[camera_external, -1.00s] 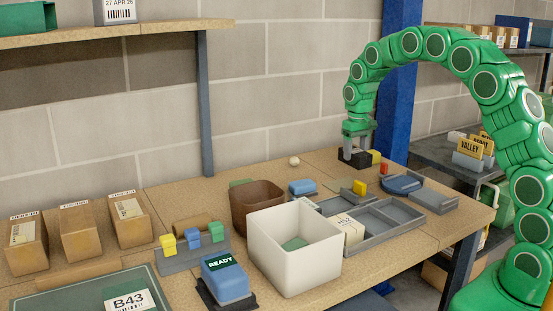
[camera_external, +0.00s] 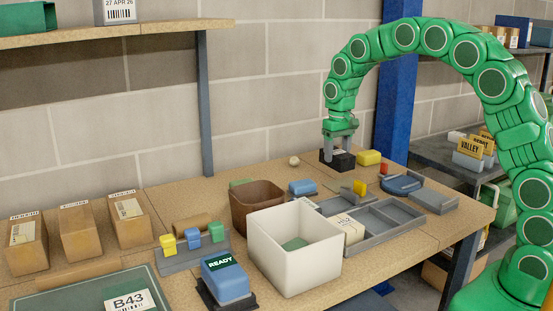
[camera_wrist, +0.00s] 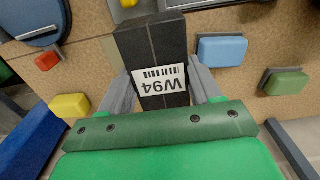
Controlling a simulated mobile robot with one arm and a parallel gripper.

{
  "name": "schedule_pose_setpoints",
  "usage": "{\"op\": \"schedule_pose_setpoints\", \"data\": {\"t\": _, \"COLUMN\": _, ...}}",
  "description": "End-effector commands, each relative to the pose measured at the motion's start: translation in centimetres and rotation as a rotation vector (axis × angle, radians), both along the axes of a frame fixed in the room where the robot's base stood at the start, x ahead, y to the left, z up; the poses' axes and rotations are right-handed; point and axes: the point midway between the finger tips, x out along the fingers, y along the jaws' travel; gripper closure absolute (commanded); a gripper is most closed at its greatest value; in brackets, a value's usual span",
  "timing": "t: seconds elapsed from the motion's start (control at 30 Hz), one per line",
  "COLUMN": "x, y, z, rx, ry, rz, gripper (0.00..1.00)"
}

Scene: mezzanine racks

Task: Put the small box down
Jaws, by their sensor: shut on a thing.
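The small box is black with a white label reading W94; it shows in the wrist view (camera_wrist: 151,42) and in the external view (camera_external: 342,161). My gripper (camera_external: 340,147) is shut on it, pointing down near the back of the table. In the wrist view, my gripper (camera_wrist: 160,86) has one grey finger on each side of the box, and the box extends past the fingertips. The box is at or just above the tabletop (camera_external: 300,171); I cannot tell whether it touches. Its underside is hidden.
A yellow block (camera_external: 369,157) sits close to the right of the box. A blue block (camera_external: 302,187), a brown bin (camera_external: 257,206), a white bin (camera_external: 294,247) and a grey divided tray (camera_external: 384,222) stand nearer the front.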

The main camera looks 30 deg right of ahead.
Motion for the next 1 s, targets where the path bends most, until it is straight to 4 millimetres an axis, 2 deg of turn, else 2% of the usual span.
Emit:
{"op": "schedule_pose_setpoints", "data": {"t": 0.03, "x": -0.7, "y": 1.8, "z": 0.5, "rx": 0.0, "ry": 0.0, "rz": 0.006, "gripper": 0.7}}
{"op": "schedule_pose_setpoints", "data": {"t": 0.2, "x": -3.4, "y": 7.2, "z": 1.9, "rx": 0.001, "ry": -0.001, "rz": 0.005, "gripper": 0.7}}
{"op": "schedule_pose_setpoints", "data": {"t": 0.4, "x": -6.6, "y": 12.3, "z": 3.4, "rx": 0.001, "ry": -0.003, "rz": 0.003, "gripper": 0.7}}
{"op": "schedule_pose_setpoints", "data": {"t": 0.5, "x": -7.9, "y": 14.0, "z": 3.8, "rx": 0.001, "ry": -0.002, "rz": 0.0, "gripper": 0.7}}
{"op": "schedule_pose_setpoints", "data": {"t": 0.73, "x": -9.3, "y": 15.7, "z": 4.3, "rx": 0.0, "ry": -0.001, "rz": -0.004, "gripper": 0.7}}
{"op": "schedule_pose_setpoints", "data": {"t": 1.0, "x": -8.5, "y": 16.1, "z": 3.8, "rx": 0.0, "ry": -0.001, "rz": -0.005, "gripper": 0.7}}
